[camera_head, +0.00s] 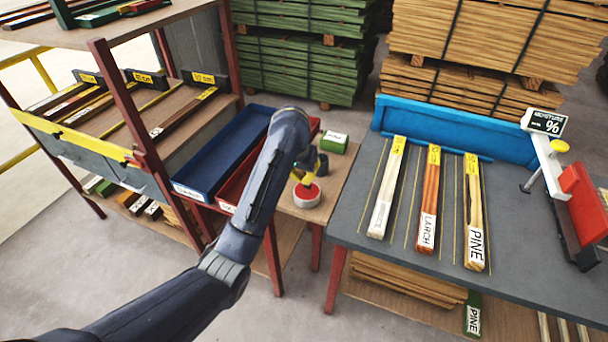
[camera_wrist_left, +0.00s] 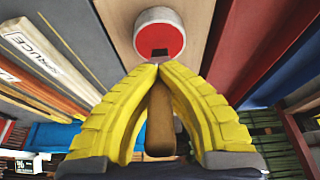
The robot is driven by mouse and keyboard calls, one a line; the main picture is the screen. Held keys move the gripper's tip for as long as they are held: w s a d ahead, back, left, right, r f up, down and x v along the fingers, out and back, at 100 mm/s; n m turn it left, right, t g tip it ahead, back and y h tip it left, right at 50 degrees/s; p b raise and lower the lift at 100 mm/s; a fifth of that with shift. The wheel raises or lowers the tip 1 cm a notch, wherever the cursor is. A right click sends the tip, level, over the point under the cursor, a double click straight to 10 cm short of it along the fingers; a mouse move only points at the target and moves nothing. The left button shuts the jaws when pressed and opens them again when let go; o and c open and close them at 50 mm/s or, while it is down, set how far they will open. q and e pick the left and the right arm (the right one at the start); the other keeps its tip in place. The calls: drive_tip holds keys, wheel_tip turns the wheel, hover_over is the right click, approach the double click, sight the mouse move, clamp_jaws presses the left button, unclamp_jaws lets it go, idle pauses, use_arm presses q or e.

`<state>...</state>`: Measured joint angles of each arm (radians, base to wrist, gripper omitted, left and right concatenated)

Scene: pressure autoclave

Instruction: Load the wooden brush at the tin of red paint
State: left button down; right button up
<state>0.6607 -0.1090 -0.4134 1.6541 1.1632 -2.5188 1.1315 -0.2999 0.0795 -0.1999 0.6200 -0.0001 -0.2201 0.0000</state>
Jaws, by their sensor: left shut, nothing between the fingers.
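The tin of red paint (camera_head: 306,196) is a short white-rimmed tin on the small wooden stand. In the left wrist view the tin (camera_wrist_left: 172,28) lies just beyond my fingertips. My left gripper (camera_head: 307,180) has yellow fingers and is over the tin. Its fingertips (camera_wrist_left: 158,68) meet in the wrist view. A brown rounded wooden piece, seemingly the brush's handle (camera_wrist_left: 159,120), shows in the gap behind the fingertips. A small dark patch, perhaps bristles, shows over the red paint. I cannot tell whether it touches the paint. My right gripper is out of view.
A green-and-white box (camera_head: 333,142) stands behind the tin. A blue tray (camera_head: 225,160) and a red tray (camera_head: 232,190) are to the left. On the right, a grey bench (camera_head: 400,235) holds labelled boards and a moisture meter (camera_head: 544,122). Lumber stacks stand behind.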

use_arm(q)
drive_tip(key=shift+f, duration=0.55)
idle(1.2)
drive_tip(key=shift+r, duration=0.1)
drive_tip(key=shift+r, duration=3.45)
